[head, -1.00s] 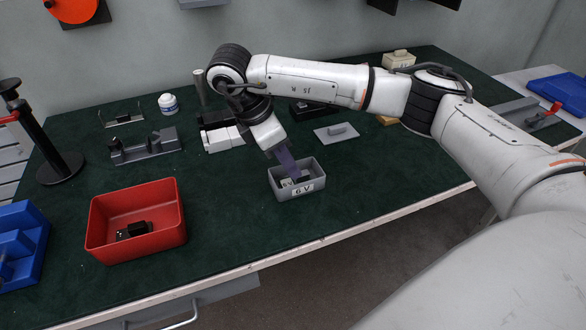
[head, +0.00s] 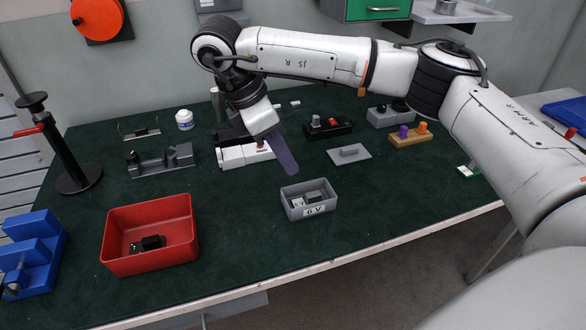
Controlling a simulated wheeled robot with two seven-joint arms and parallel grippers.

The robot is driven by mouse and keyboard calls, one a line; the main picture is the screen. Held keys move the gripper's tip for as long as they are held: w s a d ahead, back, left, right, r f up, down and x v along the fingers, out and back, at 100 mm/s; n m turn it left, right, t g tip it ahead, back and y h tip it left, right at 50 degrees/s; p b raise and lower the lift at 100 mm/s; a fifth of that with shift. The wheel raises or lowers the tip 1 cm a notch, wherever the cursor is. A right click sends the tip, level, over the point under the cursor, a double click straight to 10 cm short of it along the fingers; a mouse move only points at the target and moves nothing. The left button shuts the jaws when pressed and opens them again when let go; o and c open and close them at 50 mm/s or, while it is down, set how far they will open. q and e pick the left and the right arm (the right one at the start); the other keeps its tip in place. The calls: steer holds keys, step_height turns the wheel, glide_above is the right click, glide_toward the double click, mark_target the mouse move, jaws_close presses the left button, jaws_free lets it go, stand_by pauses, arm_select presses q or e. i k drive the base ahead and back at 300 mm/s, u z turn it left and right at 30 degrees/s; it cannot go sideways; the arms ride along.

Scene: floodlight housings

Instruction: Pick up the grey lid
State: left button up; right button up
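The grey lid (head: 349,154), a flat plate with a raised bar handle, lies on the green worktop behind and right of a small grey box (head: 289,207) marked "6 V". The lid is in plain sight and nothing touches it. My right gripper (head: 290,171) points down, just behind the box and left of the lid, apart from both. Its purple fingers are seen edge-on and overlap, so the gap between them is hidden. No held object shows. My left gripper is not in view.
The open grey box holds small parts. A red bin (head: 150,232) with a dark part stands at front left, blue blocks (head: 30,250) at far left. Behind are a grey fixture (head: 162,160), a white-based device (head: 243,155), and a wooden block with coloured knobs (head: 411,137). The worktop right of the box is clear.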

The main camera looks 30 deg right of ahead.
mark_target(347, 155)
steer(key=z, duration=1.4)
